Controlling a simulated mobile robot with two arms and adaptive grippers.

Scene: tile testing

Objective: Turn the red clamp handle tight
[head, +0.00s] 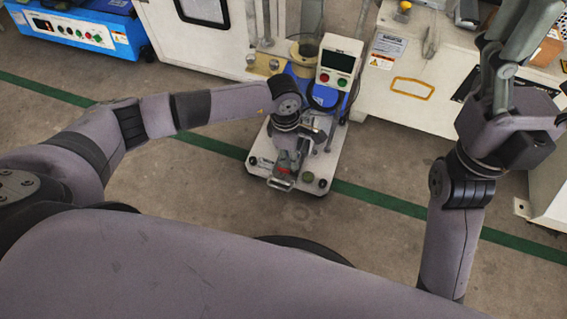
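A small testing machine (262,168) with a white base stands on the floor in the middle of the head view. My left gripper (287,163) points down over the front part of its base. A small red part (284,170) shows at the gripper's fingers; it may be the red clamp handle, but most of it is hidden. I cannot tell whether the fingers are closed on it. My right gripper (508,62) is raised at the upper right, away from the machine, its fingers pointing up towards the picture's top edge.
The machine carries a display box (338,62) with red and green buttons. A blue control unit (85,32) stands at the upper left. White cabinets line the back, one with a yellow handle (412,88).

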